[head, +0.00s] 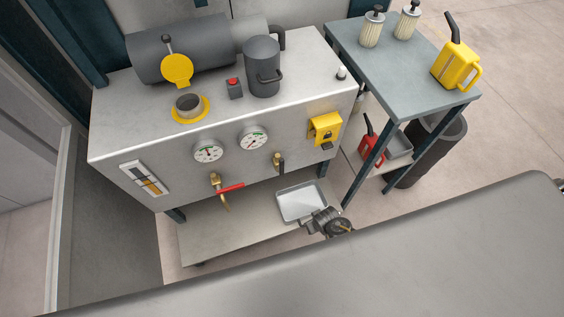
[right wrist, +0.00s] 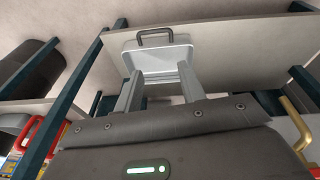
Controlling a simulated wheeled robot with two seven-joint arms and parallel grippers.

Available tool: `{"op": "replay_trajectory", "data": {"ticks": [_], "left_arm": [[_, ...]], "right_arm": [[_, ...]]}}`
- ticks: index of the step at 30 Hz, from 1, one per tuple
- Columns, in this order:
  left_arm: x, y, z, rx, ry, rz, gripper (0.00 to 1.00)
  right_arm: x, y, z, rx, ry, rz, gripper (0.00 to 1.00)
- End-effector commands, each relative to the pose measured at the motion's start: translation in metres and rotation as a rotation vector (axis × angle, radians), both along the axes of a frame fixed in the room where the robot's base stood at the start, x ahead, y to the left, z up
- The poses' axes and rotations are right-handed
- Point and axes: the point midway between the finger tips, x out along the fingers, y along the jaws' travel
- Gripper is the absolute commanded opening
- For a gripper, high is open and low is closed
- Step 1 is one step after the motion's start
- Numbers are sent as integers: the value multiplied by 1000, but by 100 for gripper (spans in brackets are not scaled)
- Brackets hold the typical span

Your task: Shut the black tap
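The black tap (head: 279,162) is a small brass valve with a black lever on the front of the grey power unit (head: 125,150), low and below the right gauge. Its lever hangs roughly downward. My right gripper (head: 318,221) is below and to the right of the tap, apart from it, over the lower shelf near the tray. In the right wrist view the fingers (right wrist: 160,88) are apart with nothing held between them. A brass pipe (right wrist: 295,118) shows at that view's right edge; I cannot tell which tap it belongs to. My left gripper is not in view.
A red-levered brass tap (head: 224,188) sits left of the black tap. A shallow metal tray (head: 301,202) lies on the lower shelf (head: 225,232); it also shows beyond the fingers (right wrist: 160,55). A yellow lock box (head: 325,128) and a side table (head: 385,65) stand right.

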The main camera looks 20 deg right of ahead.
Motion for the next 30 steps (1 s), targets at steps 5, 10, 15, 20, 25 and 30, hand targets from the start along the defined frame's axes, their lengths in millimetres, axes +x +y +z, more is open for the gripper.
{"op": "replay_trajectory", "data": {"ticks": [5,10,15,20,25,30], "left_arm": [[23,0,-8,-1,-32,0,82],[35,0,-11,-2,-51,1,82],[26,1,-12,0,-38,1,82],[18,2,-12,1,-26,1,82],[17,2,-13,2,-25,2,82],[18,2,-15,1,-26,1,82]], "right_arm": [[128,46,129,31,-106,-51,40],[167,72,221,65,-147,-80,40],[174,82,256,81,-155,-91,40],[175,82,256,81,-153,-92,40],[182,83,237,81,-151,-93,40],[194,83,206,81,-150,-92,40]]}}
